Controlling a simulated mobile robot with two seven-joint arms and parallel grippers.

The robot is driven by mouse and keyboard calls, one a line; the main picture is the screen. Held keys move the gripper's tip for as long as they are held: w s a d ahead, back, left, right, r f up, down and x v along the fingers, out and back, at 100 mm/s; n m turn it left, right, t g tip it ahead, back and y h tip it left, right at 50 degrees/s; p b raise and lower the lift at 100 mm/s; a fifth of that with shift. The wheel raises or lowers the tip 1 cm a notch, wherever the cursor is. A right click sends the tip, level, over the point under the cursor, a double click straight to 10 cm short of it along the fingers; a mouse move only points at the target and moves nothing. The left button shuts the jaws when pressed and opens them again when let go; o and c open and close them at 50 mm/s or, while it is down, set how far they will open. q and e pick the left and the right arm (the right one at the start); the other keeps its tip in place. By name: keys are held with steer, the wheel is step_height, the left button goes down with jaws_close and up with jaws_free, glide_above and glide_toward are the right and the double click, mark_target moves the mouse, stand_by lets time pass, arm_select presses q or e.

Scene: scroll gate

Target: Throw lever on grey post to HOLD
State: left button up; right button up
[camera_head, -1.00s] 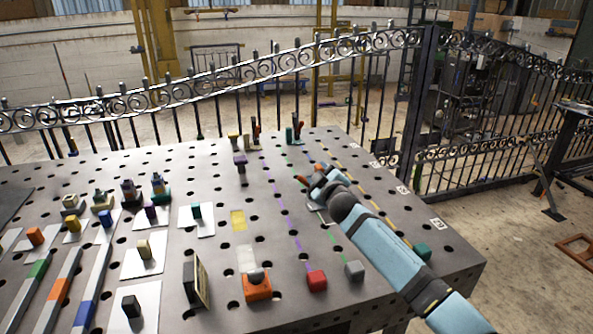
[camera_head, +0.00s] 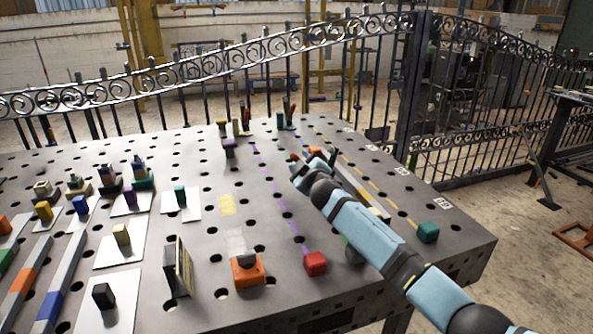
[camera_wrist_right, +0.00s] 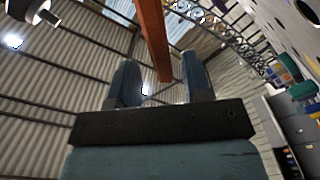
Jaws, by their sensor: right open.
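My right gripper (camera_head: 314,165) is open over the far half of the perforated table. In the right wrist view, a red-orange bar (camera_wrist_right: 152,40) reaches down between the two open fingers (camera_wrist_right: 160,85). It looks like a lever handle, and I cannot tell whether they touch it. Red-orange also shows just beyond the fingers in the head view. The post under it is hidden by my gripper and arm, so its colour and any HOLD mark cannot be read. My left gripper is not in view.
A teal post with a dark red lever (camera_head: 289,112) and several other small posts (camera_head: 240,128) stand at the back edge. A red block (camera_head: 315,263), an orange block (camera_head: 247,270) and a teal block (camera_head: 428,232) sit nearer. A metal fence (camera_head: 200,70) runs behind.

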steer(key=w, duration=0.1)
steer(key=w+b, duration=0.1)
steer(key=a+f, duration=0.1)
steer(key=shift+w+b, duration=0.4)
steer(key=shift+w+a+r+b, duration=0.2)
steer(key=shift+w+b, duration=0.1)
steer(key=shift+w, duration=0.1)
steer(key=shift+w+a+r+b, duration=0.1)
steer(key=shift+w+r+b, duration=0.05)
steer(key=shift+w+b, duration=0.2)
jaws_close()
